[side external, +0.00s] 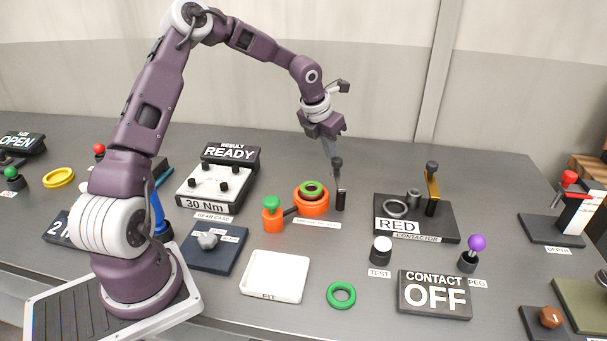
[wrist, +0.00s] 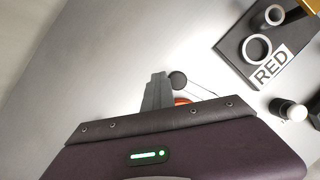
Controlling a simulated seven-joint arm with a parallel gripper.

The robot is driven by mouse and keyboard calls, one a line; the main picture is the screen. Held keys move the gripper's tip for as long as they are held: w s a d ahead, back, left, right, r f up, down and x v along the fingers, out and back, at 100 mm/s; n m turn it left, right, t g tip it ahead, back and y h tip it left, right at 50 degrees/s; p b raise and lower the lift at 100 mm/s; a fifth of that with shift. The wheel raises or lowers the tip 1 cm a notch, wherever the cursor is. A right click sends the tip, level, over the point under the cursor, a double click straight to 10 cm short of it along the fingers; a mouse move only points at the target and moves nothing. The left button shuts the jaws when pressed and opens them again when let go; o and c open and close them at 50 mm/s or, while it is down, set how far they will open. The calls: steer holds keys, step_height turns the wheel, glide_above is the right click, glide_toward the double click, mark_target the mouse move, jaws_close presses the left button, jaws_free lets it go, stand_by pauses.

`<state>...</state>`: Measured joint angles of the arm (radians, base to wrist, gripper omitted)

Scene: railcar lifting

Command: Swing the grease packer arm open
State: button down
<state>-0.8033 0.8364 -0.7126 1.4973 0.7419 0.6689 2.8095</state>
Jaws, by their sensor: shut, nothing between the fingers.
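The grease packer is an orange round base (side external: 311,204) with a green ring (side external: 313,188) on top, near the middle of the table. A dark upright handle with a round black knob (side external: 337,162) stands at its right side; it looks like the packer arm. My gripper (side external: 331,154) is shut and empty, pointing down beside the knob. In the wrist view the fingers (wrist: 157,88) are together, just left of the black knob (wrist: 178,81). Whether they touch it I cannot tell. A sliver of orange base (wrist: 183,101) shows below the knob; my gripper body hides the rest.
An orange post with a green knob (side external: 272,203) stands left of the packer. A white tray (side external: 274,276) and a loose green ring (side external: 341,295) lie in front.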

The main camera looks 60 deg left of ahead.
steer(key=shift+w+d+m, duration=0.25)
steer(key=shift+w+m, duration=0.25)
steer(key=shift+m, duration=0.1)
stand_by(2.6)
stand_by(0.6)
steer(key=v, duration=0.7)
steer(key=shift+a, duration=0.2)
